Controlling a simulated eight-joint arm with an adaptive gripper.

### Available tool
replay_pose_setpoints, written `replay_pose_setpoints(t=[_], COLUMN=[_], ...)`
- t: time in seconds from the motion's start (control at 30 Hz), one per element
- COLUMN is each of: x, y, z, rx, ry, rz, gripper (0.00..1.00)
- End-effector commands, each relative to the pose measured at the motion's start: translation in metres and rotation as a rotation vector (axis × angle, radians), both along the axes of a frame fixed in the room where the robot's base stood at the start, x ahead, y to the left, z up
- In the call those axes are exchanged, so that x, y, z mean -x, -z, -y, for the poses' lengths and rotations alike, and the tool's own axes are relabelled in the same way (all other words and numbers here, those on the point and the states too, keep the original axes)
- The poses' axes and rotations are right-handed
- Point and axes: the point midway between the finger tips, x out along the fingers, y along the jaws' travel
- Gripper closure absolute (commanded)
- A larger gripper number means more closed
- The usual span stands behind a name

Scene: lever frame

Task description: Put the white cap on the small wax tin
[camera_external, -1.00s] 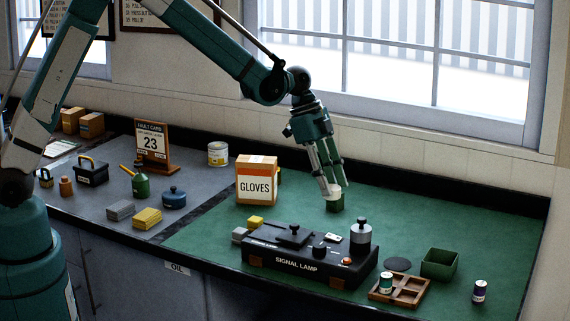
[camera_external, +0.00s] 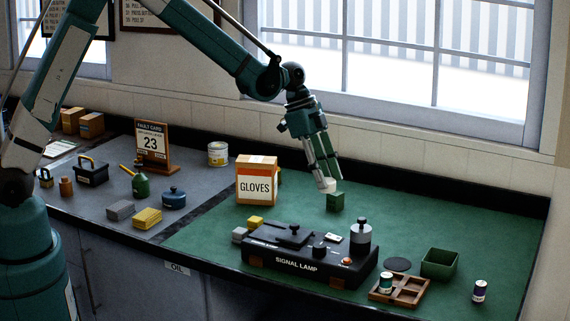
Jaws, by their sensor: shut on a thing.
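My gripper (camera_external: 326,183) points down over the green mat, right of the gloves box. It is shut on a small white cap (camera_external: 327,187) at its fingertips. A small green tin (camera_external: 335,202), which looks like the wax tin, stands upright on the mat just below and to the right of the cap. Its top is partly in view. The cap sits off to the left of the tin's middle and seems slightly tilted. I cannot tell whether the cap touches the tin's rim.
The gloves box (camera_external: 256,181) stands to the left. A black signal lamp case (camera_external: 307,264) lies in front. A brown divided tray (camera_external: 402,291), a green open bin (camera_external: 439,264) and a small canister (camera_external: 479,291) are at the right. The mat right of the tin is clear.

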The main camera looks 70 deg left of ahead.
Motion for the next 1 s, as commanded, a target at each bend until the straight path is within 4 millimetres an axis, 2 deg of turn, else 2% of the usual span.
replay_pose_setpoints(t=[0.47, 0.77, 1.0], x=[0.019, 0.047, 0.076], y=[-0.018, -0.029, -0.039], z=[-0.147, -0.243, -0.318], rx=[-0.001, -0.001, -0.001], ry=[-0.21, -0.352, -0.464], rz=[0.0, -0.002, -0.001], gripper=[0.75, 0.75, 0.75])
